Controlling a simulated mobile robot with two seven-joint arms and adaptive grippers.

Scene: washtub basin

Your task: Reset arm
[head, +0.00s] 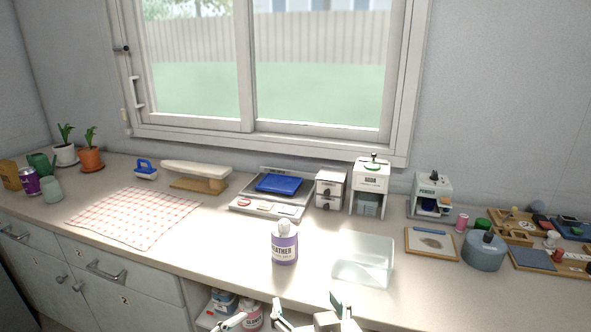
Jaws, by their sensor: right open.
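My right gripper (308,308) shows at the bottom edge of the head view, below the counter's front edge. Its fingers are apart, with nothing seen between them; the rest of it is cut off by the frame. A pale part of my own body shows to its left. I cannot make out my left gripper. A purple-labelled leather bottle (285,245) stands upright on the counter, above and apart from the right gripper. A clear, empty-looking basin (363,262) stands to the right of the bottle.
The counter (215,240) has free room left of the bottle. A checked cloth (135,217) lies at left. A tray (262,208), a soda dispenser (371,180) and a powder dispenser (432,192) stand behind. Bottles (250,314) sit in the open shelf below.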

